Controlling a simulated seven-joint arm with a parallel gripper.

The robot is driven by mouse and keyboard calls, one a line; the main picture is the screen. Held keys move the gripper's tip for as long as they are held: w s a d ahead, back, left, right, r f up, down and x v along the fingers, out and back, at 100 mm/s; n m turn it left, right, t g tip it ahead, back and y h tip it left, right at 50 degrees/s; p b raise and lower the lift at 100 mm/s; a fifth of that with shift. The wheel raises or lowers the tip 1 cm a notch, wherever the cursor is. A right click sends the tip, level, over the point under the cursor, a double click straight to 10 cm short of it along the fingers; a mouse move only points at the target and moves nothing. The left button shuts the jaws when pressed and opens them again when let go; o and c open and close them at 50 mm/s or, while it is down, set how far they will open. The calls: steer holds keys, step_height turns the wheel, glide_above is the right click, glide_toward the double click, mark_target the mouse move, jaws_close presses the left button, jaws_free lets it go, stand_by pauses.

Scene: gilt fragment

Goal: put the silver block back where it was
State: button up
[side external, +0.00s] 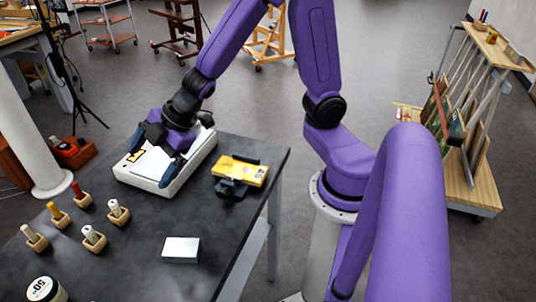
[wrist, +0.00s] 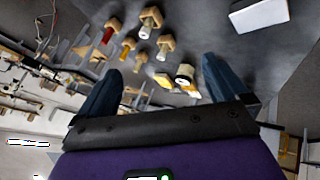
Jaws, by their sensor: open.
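The silver block (side external: 181,250) is a pale, flat rectangular block lying on the dark table near its front right edge. It also shows at the top right of the wrist view (wrist: 259,14). My gripper (side external: 156,152) is over the white box at the back of the table, well away from the block. In the wrist view the two blue fingers of my gripper (wrist: 160,85) stand wide apart with nothing held between them. I cannot tell whether the fingers touch the box. No marked former place of the block can be made out.
The white box (side external: 155,190) has a dark-and-yellow label. Several wooden holders (side external: 92,240) with coloured tubes stand at the left, and a jar (side external: 42,290) in front. Table around the block is clear.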

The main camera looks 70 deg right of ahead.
steer(key=s+d+r+m+g+h, duration=0.1)
steer(key=s+d+g+h, duration=0.1)
steer(key=s, duration=0.9)
steer(key=s+d+m+g+h, duration=0.2)
steer(key=s+d, duration=0.4)
steer(key=s, duration=0.6)
steer(key=shift+r+g, duration=0.4)
steer(key=shift+g, duration=0.5)
